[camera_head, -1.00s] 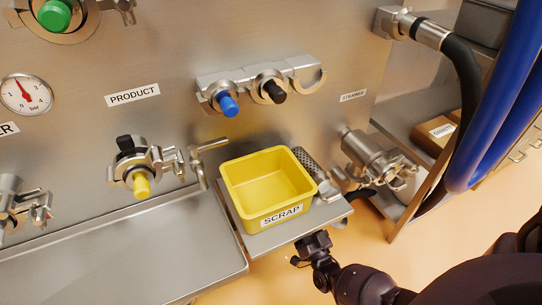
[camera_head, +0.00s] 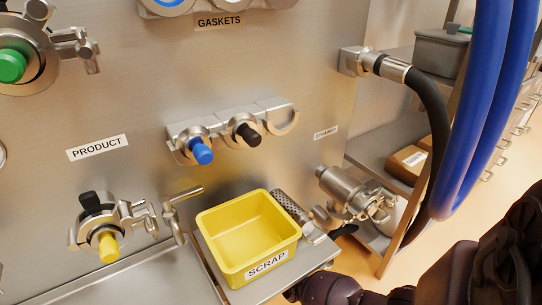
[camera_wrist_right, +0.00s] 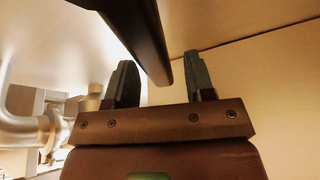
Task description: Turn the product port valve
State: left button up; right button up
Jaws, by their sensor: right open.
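The product port (camera_head: 104,218) is on the steel panel in the head view, below the PRODUCT label (camera_head: 97,148). It has a yellow plug (camera_head: 108,247), a black knob (camera_head: 90,203) and a steel clamp at its right. A black handle (camera_head: 344,231) shows under the steel fitting right of the scrap bin. My right gripper (camera_wrist_right: 162,85) is open in the right wrist view. A dark bar (camera_wrist_right: 145,35) reaches down between its fingers from above; I cannot tell which part it is. My left gripper is not in view.
A yellow scrap bin (camera_head: 205,235) stands on a steel shelf (camera_head: 318,261) near my right arm. Blue and black plugs (camera_head: 202,151) sit on a holder above it. A steel strainer fitting (camera_head: 343,188), black hose (camera_head: 440,125) and blue hoses (camera_head: 487,90) are at right.

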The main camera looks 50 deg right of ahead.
jog(key=shift+w+d+r, duration=0.2)
jog(key=shift+w, duration=0.15)
grip_shut()
jog(key=shift+a, duration=0.15)
